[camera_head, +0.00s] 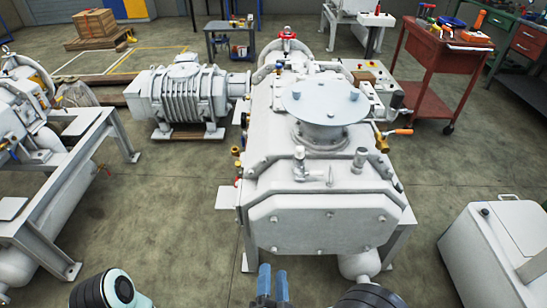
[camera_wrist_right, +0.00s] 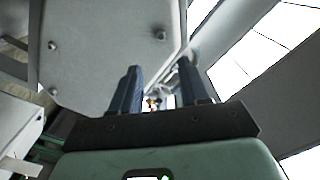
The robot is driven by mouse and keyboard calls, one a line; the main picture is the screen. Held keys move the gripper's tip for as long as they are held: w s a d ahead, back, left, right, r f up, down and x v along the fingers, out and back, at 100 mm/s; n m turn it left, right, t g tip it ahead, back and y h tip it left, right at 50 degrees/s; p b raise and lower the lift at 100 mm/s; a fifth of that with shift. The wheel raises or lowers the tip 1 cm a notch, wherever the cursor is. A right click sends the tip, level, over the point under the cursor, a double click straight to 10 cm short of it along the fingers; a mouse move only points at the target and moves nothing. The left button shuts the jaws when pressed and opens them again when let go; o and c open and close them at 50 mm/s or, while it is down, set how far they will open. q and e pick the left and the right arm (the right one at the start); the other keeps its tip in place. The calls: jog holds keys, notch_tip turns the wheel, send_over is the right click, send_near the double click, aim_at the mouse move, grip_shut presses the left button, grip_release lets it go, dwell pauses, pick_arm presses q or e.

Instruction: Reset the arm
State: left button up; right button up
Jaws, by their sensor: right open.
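My right gripper (camera_head: 273,272) shows at the bottom middle of the head view, with two blue fingers pointing up and a gap between them. In the right wrist view, the fingers (camera_wrist_right: 160,75) stand apart with nothing between them. They are in front of and below the big white vacuum machine (camera_head: 318,222). Its bolted front plate (camera_wrist_right: 105,50) fills the upper left of the wrist view. Part of my left arm (camera_head: 110,290) shows at the bottom left of the head view, but its gripper is not visible.
A white box (camera_head: 495,250) stands at the right and a metal frame with machinery (camera_head: 65,200) at the left. A grey motor (camera_head: 183,95) sits behind left. A red tool cart (camera_head: 445,65) is at the back right. Bare floor lies on both sides of the machine.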

jog(key=d+f+n+g, duration=0.1)
jog(key=d+f+g, duration=0.3)
jog(key=f, duration=0.6)
jog(key=d+f+n+g, duration=0.1)
jog(key=d+f+g, duration=0.25)
jog(key=f, duration=0.65)
jog(key=s+d+f+n+g+y, duration=0.1)
jog(key=s+d+f+g, duration=0.3)
jog(key=s+f, duration=0.35)
jog(key=s+d+f+n+g+y, duration=0.1)
jog(key=s+d+f+g+y, duration=0.1)
jog(key=s+d+f+g, duration=0.45)
pick_arm(q)
jog(key=s+d+r+g+p, duration=0.1)
jog(key=s+r+p, duration=0.1)
jog(key=r+p, duration=0.6)
jog(key=s+d+r+g+p, duration=0.1)
jog(key=s+r+p, duration=0.1)
jog(key=r+p, duration=0.7)
jog(key=shift+s+d+m+g+h, duration=0.2)
jog(key=shift+s+m+g+h, duration=0.1)
jog(key=shift+s+h, duration=0.1)
pick_arm(e)
jog(key=s+a+r, duration=0.2)
jog(key=r, duration=0.6)
jog(key=s+a+r+n+g, duration=0.1)
jog(key=s+a+r, duration=0.1)
jog(key=r, duration=0.6)
jog(key=shift+s+a+y, duration=0.3)
jog(key=shift+a, duration=0.4)
